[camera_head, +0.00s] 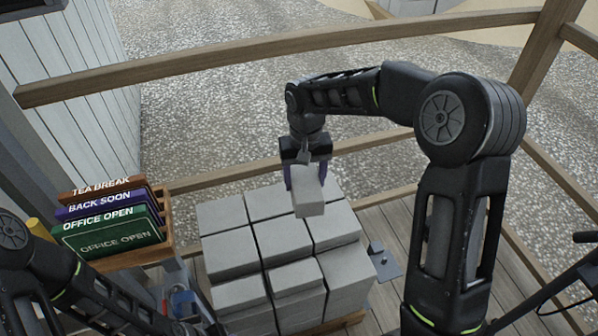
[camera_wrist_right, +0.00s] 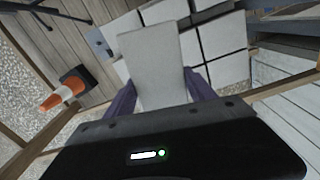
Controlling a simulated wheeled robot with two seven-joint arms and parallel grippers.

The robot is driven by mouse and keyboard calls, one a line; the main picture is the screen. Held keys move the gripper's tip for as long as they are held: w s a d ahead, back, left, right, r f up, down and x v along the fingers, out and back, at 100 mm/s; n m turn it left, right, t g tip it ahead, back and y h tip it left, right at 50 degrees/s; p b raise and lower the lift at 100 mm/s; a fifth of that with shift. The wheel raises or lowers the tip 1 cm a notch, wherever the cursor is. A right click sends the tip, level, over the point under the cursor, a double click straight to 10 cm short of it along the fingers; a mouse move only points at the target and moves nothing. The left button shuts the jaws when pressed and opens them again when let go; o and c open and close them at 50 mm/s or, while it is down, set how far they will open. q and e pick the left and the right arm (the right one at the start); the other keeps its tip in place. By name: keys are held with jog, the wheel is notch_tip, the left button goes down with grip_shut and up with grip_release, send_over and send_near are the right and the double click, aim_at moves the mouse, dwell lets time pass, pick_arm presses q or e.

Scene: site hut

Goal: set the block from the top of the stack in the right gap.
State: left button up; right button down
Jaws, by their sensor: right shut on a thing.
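My right gripper (camera_head: 306,172) is shut on a grey block (camera_head: 308,198) and holds it above the back part of the stack. The block also shows between the purple fingers in the right wrist view (camera_wrist_right: 150,62). The stack of grey blocks (camera_head: 232,252) stands on a wooden pallet on the deck, in rows with narrow dark seams. Its front blocks look uneven in height. I cannot tell which place is the right gap; the held block and gripper hide part of the back row.
A wooden rack (camera_head: 166,240) with several signs, such as a green "office open" sign (camera_head: 110,238), stands left of the stack. Wooden rails (camera_head: 250,52) run behind. A grey metal plate (camera_head: 383,264) lies right of the stack. An orange cone (camera_wrist_right: 62,95) shows in the wrist view.

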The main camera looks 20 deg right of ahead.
jog(key=s+d+f+m+b, duration=0.1)
jog(key=s+d+f+m, duration=0.15)
jog(key=f+m, duration=0.2)
jog(key=s+d+f+m, duration=0.1)
jog(key=d+f+m, duration=0.3)
jog(key=f, duration=0.2)
jog(key=m, duration=0.8)
send_over(346, 266)
notch_tip(346, 266, down, 7)
jog(key=shift+f+b, duration=0.2)
jog(key=shift+b, duration=0.15)
jog(key=shift+f, duration=0.2)
jog(key=shift+f+b, duration=4.5)
jog(key=shift+f, duration=1.15)
